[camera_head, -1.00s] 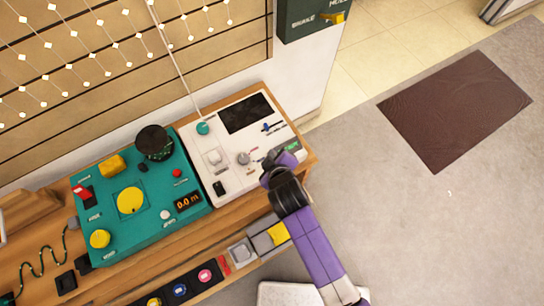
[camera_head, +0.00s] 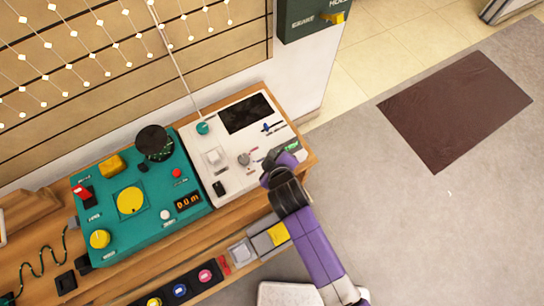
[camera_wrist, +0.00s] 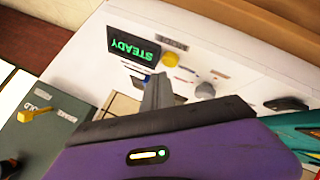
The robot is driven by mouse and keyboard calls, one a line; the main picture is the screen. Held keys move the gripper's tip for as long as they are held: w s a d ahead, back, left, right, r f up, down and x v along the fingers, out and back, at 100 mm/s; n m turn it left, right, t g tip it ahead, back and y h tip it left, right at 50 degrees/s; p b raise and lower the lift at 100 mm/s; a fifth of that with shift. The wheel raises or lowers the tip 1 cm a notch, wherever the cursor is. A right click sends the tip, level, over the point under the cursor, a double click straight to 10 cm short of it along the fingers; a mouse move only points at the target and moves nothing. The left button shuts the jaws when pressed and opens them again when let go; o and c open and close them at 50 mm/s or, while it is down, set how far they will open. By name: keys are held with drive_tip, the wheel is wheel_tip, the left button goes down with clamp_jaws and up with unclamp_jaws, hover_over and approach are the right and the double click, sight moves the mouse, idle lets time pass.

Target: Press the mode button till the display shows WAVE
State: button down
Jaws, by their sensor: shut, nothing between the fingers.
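The white control panel (camera_head: 232,178) stands on the wooden bench. Its small display (camera_wrist: 133,45) reads STEADY in green letters, upside down in the wrist view. A round yellow button (camera_wrist: 169,60) sits beside the display; the small label near it is too small to read. My gripper (camera_wrist: 157,92) is shut and empty. Its grey fingers point at the panel, close below the yellow button in the wrist view; I cannot tell whether they touch it. In the head view my gripper (camera_head: 280,162) is over the panel's right end and hides the yellow button and part of the display.
The panel also carries a dark screen (camera_head: 245,113), a teal knob (camera_head: 203,128), a grey knob (camera_head: 243,159) and a black switch (camera_head: 218,188). A teal console (camera_head: 150,228) stands to the left. A green wall box (camera_head: 305,20) hangs behind. Open floor lies right.

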drive_tip(key=shift+f, duration=0.1)
idle(0.4)
drive_tip(key=shift+f, duration=0.3)
drive_tip(key=shift+f+b, duration=0.55)
drive_tip(key=shift+b, duration=0.05)
idle(0.7)
idle(0.3)
drive_tip(key=shift+r+p, duration=0.95)
wheel_tip(320, 180, up, 5)
drive_tip(key=p, duration=0.5)
idle(0.7)
